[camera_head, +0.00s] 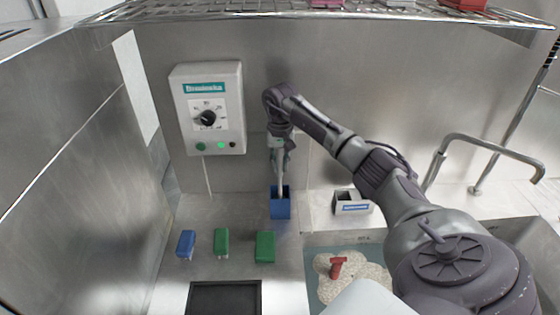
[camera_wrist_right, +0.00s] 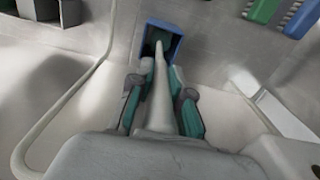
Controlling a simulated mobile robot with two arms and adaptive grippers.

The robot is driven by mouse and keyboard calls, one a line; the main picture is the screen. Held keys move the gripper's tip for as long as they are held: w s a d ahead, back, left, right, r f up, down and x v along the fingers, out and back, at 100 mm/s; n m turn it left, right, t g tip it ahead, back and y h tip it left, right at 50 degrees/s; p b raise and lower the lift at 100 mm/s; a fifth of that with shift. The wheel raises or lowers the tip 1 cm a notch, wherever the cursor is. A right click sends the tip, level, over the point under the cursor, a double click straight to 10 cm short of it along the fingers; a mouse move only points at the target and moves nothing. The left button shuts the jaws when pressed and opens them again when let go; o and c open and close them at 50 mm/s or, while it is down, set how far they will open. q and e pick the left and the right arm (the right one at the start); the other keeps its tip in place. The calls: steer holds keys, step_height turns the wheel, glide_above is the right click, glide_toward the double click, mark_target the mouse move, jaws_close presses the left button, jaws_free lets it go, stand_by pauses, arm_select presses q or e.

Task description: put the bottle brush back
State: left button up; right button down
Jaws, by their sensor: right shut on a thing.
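The bottle brush (camera_head: 281,185) has a pale, slim handle and points down into a blue holder (camera_head: 281,211) on the counter by the back wall. My right gripper (camera_head: 279,160) is shut on its handle above the holder. In the right wrist view, the handle (camera_wrist_right: 162,85) runs between the teal-padded fingers of the right gripper (camera_wrist_right: 161,90), and its far end is inside the opening of the blue holder (camera_wrist_right: 175,48). The brush head is hidden in the holder, and I cannot tell how deep it sits. My left gripper is not in view.
A foamy sink (camera_head: 325,286) holds a red object (camera_head: 337,267). A control box (camera_head: 207,108) hangs on the wall.

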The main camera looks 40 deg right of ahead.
steer(key=shift+f, duration=0.1)
steer(key=c, duration=1.1)
jaws_free()
steer(key=shift+r, duration=0.35)
step_height(320, 180, up, 11)
steer(key=b, duration=0.3)
steer(key=shift+f+b, duration=0.2)
steer(key=shift+b, duration=0.2)
steer(key=shift+r, duration=0.5)
